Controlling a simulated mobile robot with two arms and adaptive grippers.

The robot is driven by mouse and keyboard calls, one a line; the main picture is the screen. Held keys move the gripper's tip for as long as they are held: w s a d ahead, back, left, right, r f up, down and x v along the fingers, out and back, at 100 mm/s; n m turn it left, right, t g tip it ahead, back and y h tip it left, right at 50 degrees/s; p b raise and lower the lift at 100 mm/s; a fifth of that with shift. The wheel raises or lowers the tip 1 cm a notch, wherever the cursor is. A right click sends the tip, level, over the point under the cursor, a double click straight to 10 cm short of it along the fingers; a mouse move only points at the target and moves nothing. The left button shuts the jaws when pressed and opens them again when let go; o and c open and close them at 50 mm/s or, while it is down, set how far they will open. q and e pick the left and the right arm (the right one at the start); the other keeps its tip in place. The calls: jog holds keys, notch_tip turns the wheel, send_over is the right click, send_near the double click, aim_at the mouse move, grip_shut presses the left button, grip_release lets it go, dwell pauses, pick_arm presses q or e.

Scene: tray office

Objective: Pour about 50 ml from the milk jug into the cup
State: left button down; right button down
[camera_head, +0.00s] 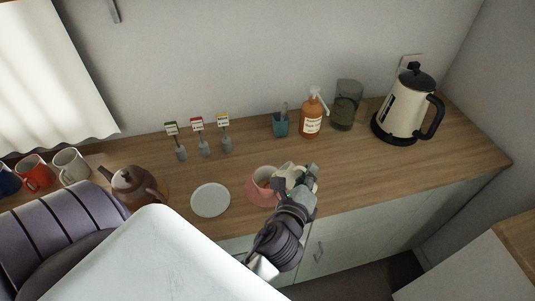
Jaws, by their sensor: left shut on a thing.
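A pink cup (257,190) stands near the front edge of the wooden counter, and its round opening shows. My left gripper (299,176) is just right of it, shut on a small whitish thing (285,169) that looks like the milk jug. The jug is close against the cup's right side in the picture and mostly hidden by my fingers. I cannot tell how far it is tilted or whether milk is flowing. My right gripper is not in view.
A white plate (210,200) and brown teapot (130,184) stand left of the cup, with mugs (71,165) beyond. Label stands (203,149), a teal pot (280,126), an orange pump bottle (311,124), a dark glass container (346,106) and a kettle (402,112) line the back.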

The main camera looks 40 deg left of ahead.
pick_arm(q)
jog(key=shift+a+r, duration=0.2)
dwell(0.4)
jog(key=shift+a+r+n, duration=0.15)
jog(key=shift+r+n, duration=0.1)
jog(key=shift+n, duration=0.15)
dwell(0.5)
jog(key=shift+s+a+r+n+h+p, duration=0.1)
jog(key=shift+a+r+n+h+p, duration=0.2)
jog(key=shift+a+r+n+p, duration=0.15)
dwell(1.1)
